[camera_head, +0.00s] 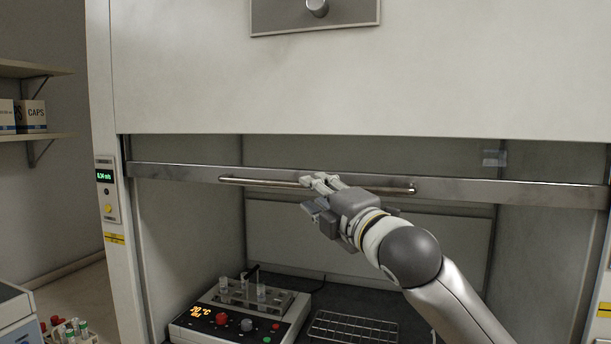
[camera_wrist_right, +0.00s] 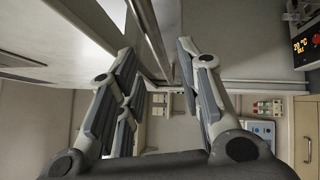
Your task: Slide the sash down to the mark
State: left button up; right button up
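The sash's metal bottom rail (camera_head: 480,190) runs across the fume hood opening in the head view, tilted slightly down to the right. A long bar handle (camera_head: 250,182) is fixed along it. Yellow labels sit lower on the left post (camera_head: 114,238) and right post (camera_head: 604,310); the rail is above both. My right gripper (camera_head: 318,182) is at the middle of the handle. In the right wrist view its fingers (camera_wrist_right: 158,75) are spread apart, with the bar (camera_wrist_right: 150,38) running in the gap between them; contact cannot be told. My left gripper is not in view.
Inside the hood, a heating block (camera_head: 240,310) with vials and a wire rack (camera_head: 352,327) stand below my right arm. A control panel (camera_head: 106,189) is on the left post. A rack of capped tubes (camera_head: 68,332) is outside at lower left.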

jog(key=shift+p+x, duration=0.95)
jog(key=shift+x, duration=1.7)
jog(key=shift+w+d, duration=0.1)
jog(key=shift+d, duration=0.05)
grip_shut()
